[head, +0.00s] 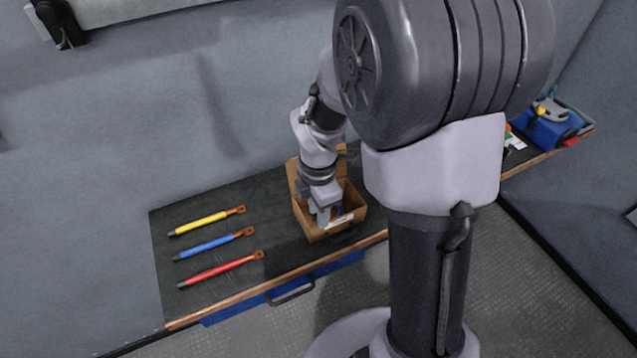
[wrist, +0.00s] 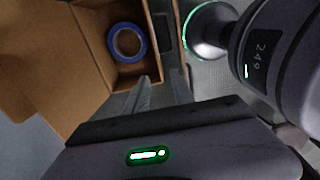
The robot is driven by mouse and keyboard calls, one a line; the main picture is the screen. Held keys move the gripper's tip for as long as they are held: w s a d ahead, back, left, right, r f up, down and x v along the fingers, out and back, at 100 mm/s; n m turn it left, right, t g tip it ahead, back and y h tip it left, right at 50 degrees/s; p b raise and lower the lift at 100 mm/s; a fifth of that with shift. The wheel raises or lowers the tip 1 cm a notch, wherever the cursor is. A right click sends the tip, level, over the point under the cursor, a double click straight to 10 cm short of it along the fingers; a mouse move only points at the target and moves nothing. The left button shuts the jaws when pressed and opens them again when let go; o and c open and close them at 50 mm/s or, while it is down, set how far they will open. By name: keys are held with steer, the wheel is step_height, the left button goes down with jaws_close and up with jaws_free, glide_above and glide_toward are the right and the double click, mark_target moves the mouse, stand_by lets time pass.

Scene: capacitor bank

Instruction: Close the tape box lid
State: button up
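The tape box (head: 313,235) is an open brown cardboard box on the dark bench top in the head view. Its lid (head: 292,178) stands up at the back left side; the wrist view shows the lid as a wide brown panel (wrist: 55,50) at the left. A blue tape roll (wrist: 127,42) lies inside the box. My gripper (head: 322,215) is over the box in the head view, partly hiding its inside. In the wrist view its two fingers (wrist: 160,95) are apart with nothing visible between them, by the box's near edge. I cannot tell whether they touch the box.
Yellow (head: 207,221), blue (head: 213,244) and red (head: 220,270) rods with copper-coloured ends lie on the bench left of the box. A blue case (head: 548,128) sits at the far right end. My arm hides the bench right of the box.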

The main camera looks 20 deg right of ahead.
step_height(320, 180, up, 8)
steer(key=p, duration=0.2)
steer(key=shift+r, duration=0.2)
